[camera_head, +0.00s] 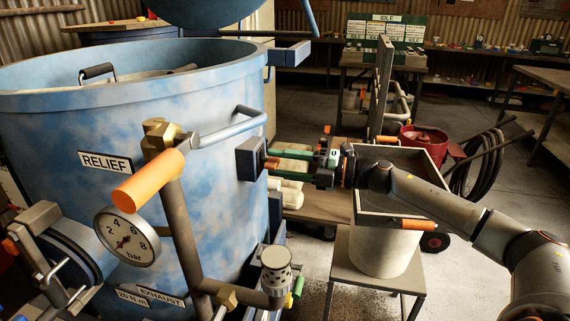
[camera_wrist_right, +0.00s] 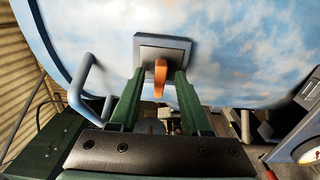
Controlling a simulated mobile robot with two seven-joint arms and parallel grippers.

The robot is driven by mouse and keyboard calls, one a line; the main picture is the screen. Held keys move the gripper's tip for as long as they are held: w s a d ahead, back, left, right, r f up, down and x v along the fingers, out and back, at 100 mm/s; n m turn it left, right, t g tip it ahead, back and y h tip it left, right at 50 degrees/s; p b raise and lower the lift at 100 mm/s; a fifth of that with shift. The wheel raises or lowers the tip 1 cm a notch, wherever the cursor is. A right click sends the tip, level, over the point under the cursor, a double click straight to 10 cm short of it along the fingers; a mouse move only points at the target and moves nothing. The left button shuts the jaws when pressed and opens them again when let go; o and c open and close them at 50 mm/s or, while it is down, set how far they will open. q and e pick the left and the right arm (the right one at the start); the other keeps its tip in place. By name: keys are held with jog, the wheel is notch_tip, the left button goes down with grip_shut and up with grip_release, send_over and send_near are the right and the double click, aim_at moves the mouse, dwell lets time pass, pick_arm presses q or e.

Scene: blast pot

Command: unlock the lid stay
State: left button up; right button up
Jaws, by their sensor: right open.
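A grey box with an orange lever is fixed to the right side of the blue pot (camera_head: 215,200); it appears to be the lid stay's lock (camera_head: 250,158). The wrist view shows the lock's plate (camera_wrist_right: 146,46) with the orange lever (camera_wrist_right: 160,82) hanging down. My right gripper (camera_head: 272,157) reaches in from the right with its green fingers at the box. In the wrist view the fingers stand apart, one on each side of the lever, with visible gaps. The blue lid (camera_head: 205,10) is raised above the pot, partly out of frame. My left gripper is not in view.
An orange-handled valve pipe (camera_head: 150,180) and a pressure gauge (camera_head: 127,237) stand in front of the pot. A grey bin (camera_head: 400,160) and a stool (camera_head: 375,275) stand below my right arm.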

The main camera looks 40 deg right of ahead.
jog(key=shift+s, duration=0.1)
jog(key=b+v, duration=0.1)
jog(key=v, duration=0.4)
jog(key=shift+f+b, duration=0.1)
jog(key=shift+b, duration=0.25)
jog(key=p, duration=0.3)
send_near(278, 164)
jog(key=v, duration=0.2)
jog(key=shift+s+d, duration=0.3)
jog(key=shift+d, duration=0.2)
